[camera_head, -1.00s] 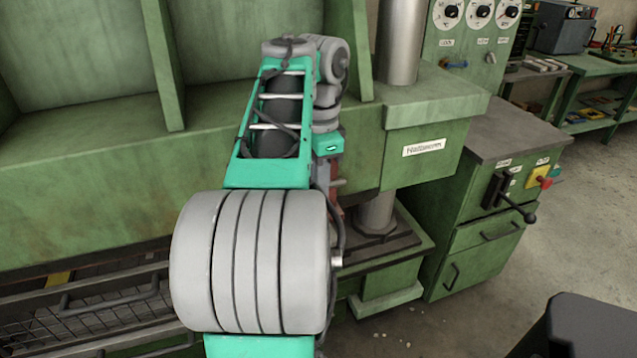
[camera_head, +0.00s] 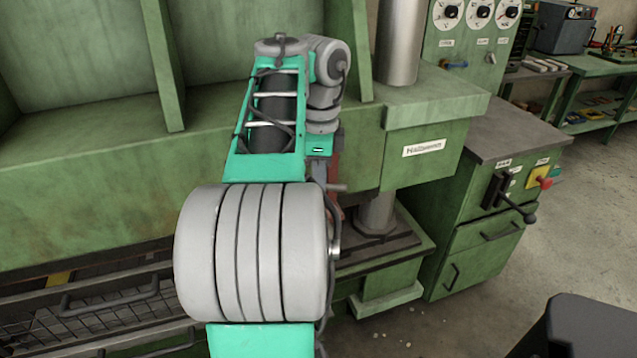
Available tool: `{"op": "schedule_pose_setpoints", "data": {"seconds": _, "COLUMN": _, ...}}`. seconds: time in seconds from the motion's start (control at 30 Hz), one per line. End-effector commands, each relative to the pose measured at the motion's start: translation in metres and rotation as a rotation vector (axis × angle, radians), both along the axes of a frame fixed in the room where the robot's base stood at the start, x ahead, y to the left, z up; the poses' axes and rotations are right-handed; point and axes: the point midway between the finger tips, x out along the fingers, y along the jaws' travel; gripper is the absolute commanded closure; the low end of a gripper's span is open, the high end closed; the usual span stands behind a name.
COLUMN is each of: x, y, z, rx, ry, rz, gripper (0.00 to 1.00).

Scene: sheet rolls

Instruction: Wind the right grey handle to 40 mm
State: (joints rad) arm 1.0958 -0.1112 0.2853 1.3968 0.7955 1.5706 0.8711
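My arm with its teal links fills the middle of the head view, reaching toward the green machine. My gripper is not visible; its place is hidden behind my arm links. A small grey peg-like part (camera_head: 336,187) shows just right of my forearm, with a bit of red (camera_head: 336,165) near it. I cannot tell whether it is the right grey handle or part of my arm. No 40 mm scale can be read. A dark crank lever (camera_head: 512,197) sits on the green cabinet (camera_head: 470,262) at the right, clear of my arm.
The green machine (camera_head: 80,225) spans the left and middle, with a silver column (camera_head: 399,45) above and a lower ledge (camera_head: 390,298). A gauge panel (camera_head: 470,45) stands behind. A yellow-red switch (camera_head: 541,179) is on the cabinet. Open floor (camera_head: 590,240) lies at the right.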

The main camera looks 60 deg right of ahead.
Motion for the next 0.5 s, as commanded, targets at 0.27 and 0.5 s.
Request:
{"op": "schedule_pose_setpoints", "data": {"seconds": 0.27, "x": 0.0006, "y": -0.0002, "z": 0.0001, "rx": 0.001, "ry": 0.0, "rz": -0.48, "gripper": 1.0}}
{"op": "schedule_pose_setpoints", "data": {"seconds": 0.5, "x": 0.0006, "y": -0.0001, "z": 0.0002, "rx": 0.001, "ry": 0.0, "rz": -0.915, "gripper": 1.0}}
